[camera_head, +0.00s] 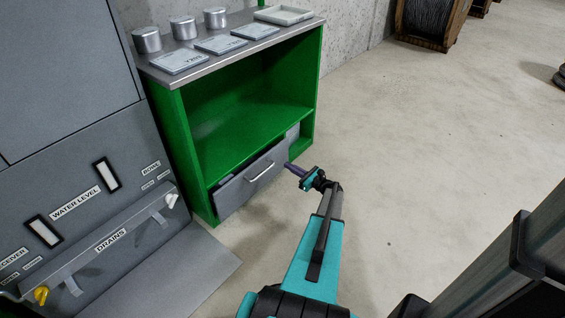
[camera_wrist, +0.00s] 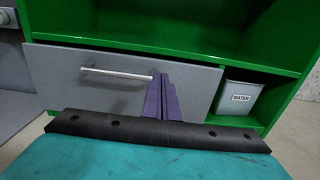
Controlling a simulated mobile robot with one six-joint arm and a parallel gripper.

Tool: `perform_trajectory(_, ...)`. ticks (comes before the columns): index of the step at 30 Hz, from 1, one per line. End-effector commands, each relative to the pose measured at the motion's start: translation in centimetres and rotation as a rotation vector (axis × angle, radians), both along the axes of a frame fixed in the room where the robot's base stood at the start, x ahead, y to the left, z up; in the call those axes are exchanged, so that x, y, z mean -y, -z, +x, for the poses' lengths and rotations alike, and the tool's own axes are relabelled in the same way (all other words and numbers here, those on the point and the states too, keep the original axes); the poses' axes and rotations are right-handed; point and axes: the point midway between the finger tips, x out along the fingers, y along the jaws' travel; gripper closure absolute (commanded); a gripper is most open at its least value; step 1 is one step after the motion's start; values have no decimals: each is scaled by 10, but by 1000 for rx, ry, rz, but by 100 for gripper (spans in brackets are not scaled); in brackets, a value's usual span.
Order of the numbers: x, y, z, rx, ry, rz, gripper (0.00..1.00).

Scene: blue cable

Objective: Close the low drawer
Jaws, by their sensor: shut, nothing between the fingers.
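The low drawer is a grey front (camera_head: 240,189) with a silver bar handle (camera_head: 262,172), at the bottom of the green cabinet (camera_head: 177,125). It seems to stand out a little, with a dark gap above its left part. In the wrist view the drawer front (camera_wrist: 70,75) fills the left and middle, with the handle (camera_wrist: 115,74) across it. My gripper (camera_head: 288,165) is at the drawer's right end, its purple fingers together and empty. In the wrist view the fingers (camera_wrist: 160,76) overlap the front just right of the handle; I cannot tell whether they touch it.
A grey bin labelled WATER (camera_wrist: 236,98) sits right of the drawer under the shelf. Metal canisters (camera_head: 184,28) and several labelled trays stand on the cabinet top. A grey machine (camera_head: 70,190) stands close on the left.

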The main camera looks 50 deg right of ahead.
Motion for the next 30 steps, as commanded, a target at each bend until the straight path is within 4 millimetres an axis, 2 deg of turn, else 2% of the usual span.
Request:
perform_trajectory(3, -2, -2, -17, 0, -1, 0, 100)
perform_trajectory(7, -3, -1, -27, 0, -1, -1, 100)
perform_trajectory(19, -4, 0, -33, 1, -4, -1, 100)
perform_trajectory(20, -4, 0, -33, 0, -4, -1, 98)
perform_trajectory(25, -4, 0, -32, -1, -4, -19, 71)
perform_trajectory(30, -3, 1, -32, -11, -1, -112, 71)
